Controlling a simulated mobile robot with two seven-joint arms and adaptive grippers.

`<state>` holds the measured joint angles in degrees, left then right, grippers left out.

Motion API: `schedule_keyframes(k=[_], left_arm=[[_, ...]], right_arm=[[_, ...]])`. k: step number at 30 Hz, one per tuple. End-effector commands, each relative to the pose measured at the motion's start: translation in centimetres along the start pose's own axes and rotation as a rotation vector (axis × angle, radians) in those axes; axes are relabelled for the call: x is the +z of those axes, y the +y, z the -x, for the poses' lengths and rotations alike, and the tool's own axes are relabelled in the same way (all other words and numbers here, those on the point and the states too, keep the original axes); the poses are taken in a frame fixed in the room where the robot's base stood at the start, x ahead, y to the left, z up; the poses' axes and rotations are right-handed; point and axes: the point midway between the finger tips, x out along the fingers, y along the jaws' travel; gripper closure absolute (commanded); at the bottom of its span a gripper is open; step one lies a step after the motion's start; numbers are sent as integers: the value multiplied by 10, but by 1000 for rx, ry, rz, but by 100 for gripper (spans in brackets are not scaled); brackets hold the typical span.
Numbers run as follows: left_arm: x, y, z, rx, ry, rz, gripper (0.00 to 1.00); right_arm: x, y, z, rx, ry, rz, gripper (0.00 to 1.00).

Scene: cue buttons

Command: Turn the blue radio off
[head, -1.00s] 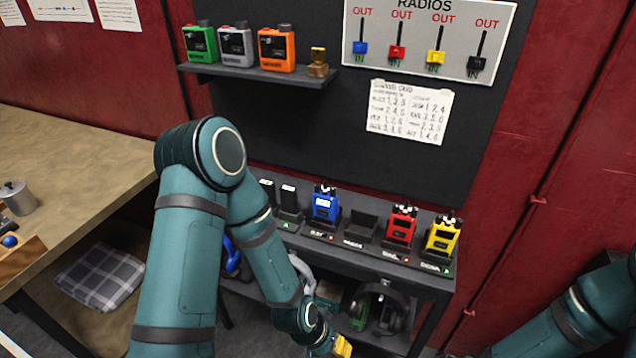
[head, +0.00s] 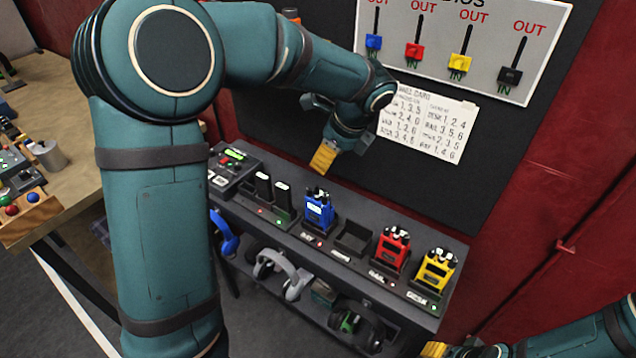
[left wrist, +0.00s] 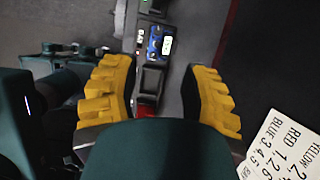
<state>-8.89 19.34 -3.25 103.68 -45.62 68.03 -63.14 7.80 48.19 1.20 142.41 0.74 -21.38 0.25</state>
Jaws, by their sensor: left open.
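The blue radio (head: 318,210) stands upright in its charging slot on the dark shelf, with knobs on top and a pale screen. In the left wrist view the blue radio (left wrist: 160,42) lies ahead, in the gap seen between my fingers. My left gripper (head: 325,158) is above and behind the radio in the head view, apart from it. In the left wrist view this gripper (left wrist: 160,70) is open and empty, its yellow fingers wide apart. My right gripper (head: 436,350) shows only partly at the bottom edge; its jaw state is unclear.
A red radio (head: 392,247) and a yellow radio (head: 436,270) stand right of an empty slot (head: 354,239). A button panel (head: 233,165) sits at the shelf's left end. Headphones (head: 290,275) hang below.

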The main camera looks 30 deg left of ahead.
Motion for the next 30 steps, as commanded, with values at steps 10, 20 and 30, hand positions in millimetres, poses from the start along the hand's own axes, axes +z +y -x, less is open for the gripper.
schedule_keyframes(k=[10,20,30], left_arm=[[-1,2,-57,8,0,0,55],[-2,1,-116,6,1,1,55],[-1,1,-137,2,2,1,55]], right_arm=[[2,3,-9,2,-1,0,53],[2,5,-16,3,-1,0,53],[2,6,-18,4,-1,0,53]])
